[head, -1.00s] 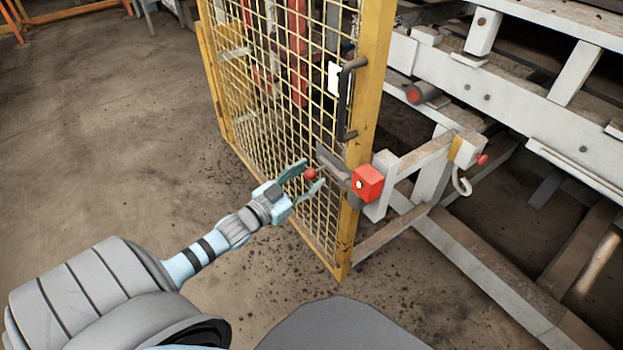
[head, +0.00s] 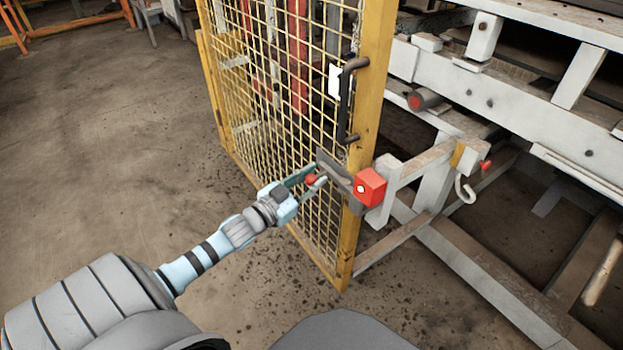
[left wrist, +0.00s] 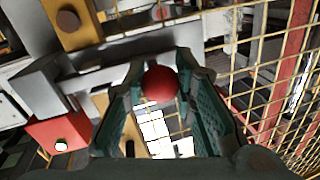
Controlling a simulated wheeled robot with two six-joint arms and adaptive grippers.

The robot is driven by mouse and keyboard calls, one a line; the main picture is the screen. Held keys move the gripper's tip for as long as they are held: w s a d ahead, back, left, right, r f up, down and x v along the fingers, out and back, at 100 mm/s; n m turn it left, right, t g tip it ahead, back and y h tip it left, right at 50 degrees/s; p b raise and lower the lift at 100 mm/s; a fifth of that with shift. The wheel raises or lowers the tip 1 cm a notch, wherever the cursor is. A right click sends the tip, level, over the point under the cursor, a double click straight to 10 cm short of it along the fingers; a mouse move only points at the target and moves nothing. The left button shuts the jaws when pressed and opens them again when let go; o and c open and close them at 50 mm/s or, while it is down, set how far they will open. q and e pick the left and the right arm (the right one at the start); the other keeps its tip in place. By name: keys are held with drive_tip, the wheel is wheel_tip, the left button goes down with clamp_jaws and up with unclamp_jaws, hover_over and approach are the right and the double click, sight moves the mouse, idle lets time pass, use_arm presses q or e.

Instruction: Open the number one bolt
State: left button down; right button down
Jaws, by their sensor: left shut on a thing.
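The bolt is on the yellow mesh gate (head: 366,110). Its grey metal body (head: 338,174) runs along the gate's edge post, and its red ball knob (head: 311,180) faces me. A red box (head: 370,187) sits at the right end of the bolt; it also shows in the left wrist view (left wrist: 58,138). My left gripper (head: 316,179) is shut on the red knob. In the left wrist view the knob (left wrist: 160,83) sits between the two green-padded fingers. I see no number on the bolt. My right gripper is in neither view.
A dark handle (head: 347,100) stands out from the gate post above the bolt. A white metal frame (head: 430,160) with a hook (head: 464,188) stands right of the gate. The concrete floor (head: 110,150) to the left is clear.

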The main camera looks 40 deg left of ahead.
use_arm(q)
drive_tip(key=a, duration=0.1)
drive_tip(key=w+a, duration=0.1)
drive_tip(key=a, duration=0.1)
drive_tip(key=shift+a, duration=0.25)
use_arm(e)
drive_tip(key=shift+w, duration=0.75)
use_arm(q)
drive_tip(key=c, duration=1.3)
unclamp_jaws()
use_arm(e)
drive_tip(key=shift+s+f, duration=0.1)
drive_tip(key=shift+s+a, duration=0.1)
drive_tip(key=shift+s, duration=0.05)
use_arm(q)
drive_tip(key=s, duration=0.7)
drive_tip(key=shift+s+a, duration=0.2)
drive_tip(key=shift+a, duration=0.15)
